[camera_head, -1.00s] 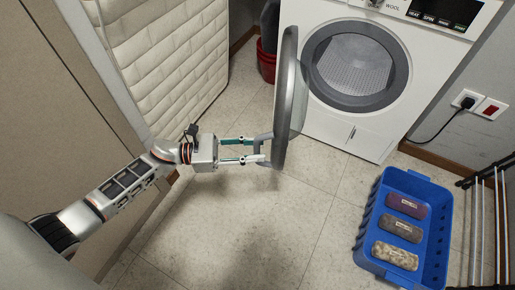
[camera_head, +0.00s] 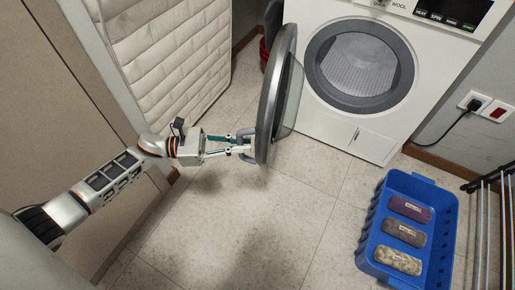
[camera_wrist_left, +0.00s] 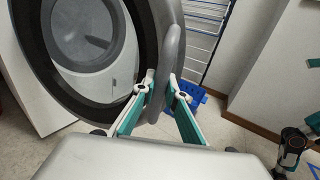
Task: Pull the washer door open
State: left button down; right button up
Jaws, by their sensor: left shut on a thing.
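The washer (camera_head: 345,130) stands at the back, white, with its round drum opening (camera_head: 358,66) uncovered. Its round grey-rimmed door (camera_head: 268,110) is swung wide open to the left and is seen nearly edge-on. My left gripper (camera_head: 245,147) is shut on the door's handle (camera_head: 249,137), at the lower left of the door. In the left wrist view, the fingers (camera_wrist_left: 160,92) close around the grey handle, and the door (camera_wrist_left: 165,60) fills the upper left.
A blue crate (camera_head: 367,250) with several rolled items stands on the floor at the right. A metal rack (camera_head: 490,225) is at the right edge. A white padded panel (camera_head: 175,60) lines the left. A red bucket (camera_head: 264,52) is partly hidden behind the door. The middle floor is clear.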

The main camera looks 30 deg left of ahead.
pick_arm(q)
jog(key=a, duration=0.6)
jog(key=shift+a, duration=0.2)
jog(key=c, duration=2)
grip_release()
jog(key=shift+c, duration=0.2)
jog(key=shift+r, duration=0.1)
notch_tip(320, 180, up, 10)
